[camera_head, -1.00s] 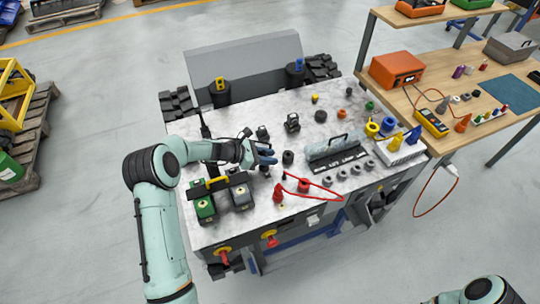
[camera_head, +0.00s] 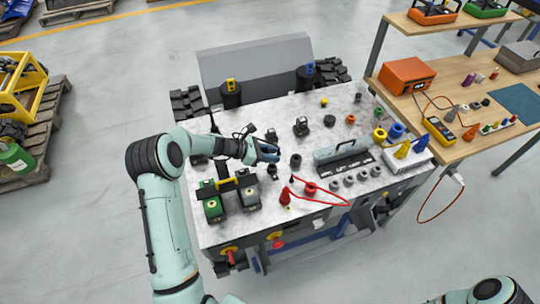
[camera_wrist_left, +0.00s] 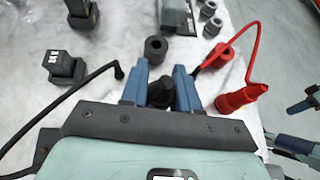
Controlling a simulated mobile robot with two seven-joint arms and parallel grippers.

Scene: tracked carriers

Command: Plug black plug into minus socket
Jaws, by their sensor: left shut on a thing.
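The black plug (camera_wrist_left: 163,96) is between the blue fingers of my left gripper (camera_wrist_left: 160,77), which is shut on it. In the head view the left gripper (camera_head: 268,153) is over the marbled bench top, with the dark plug (camera_head: 272,171) showing below it. A black ring-shaped socket (camera_head: 296,160) stands just right of the gripper. It also shows in the left wrist view (camera_wrist_left: 155,48), just beyond the fingertips and apart from the plug. I cannot read a minus mark on it. A black cable (camera_wrist_left: 60,115) curves at left.
A red plug (camera_head: 285,197) with a red cable lies near a red ring socket (camera_head: 310,188). Green and grey blocks (camera_head: 213,209) with a yellow handle stand left. A grey handled box (camera_head: 342,154) and several grey rings stand right. Dark blocks (camera_head: 301,127) stand behind.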

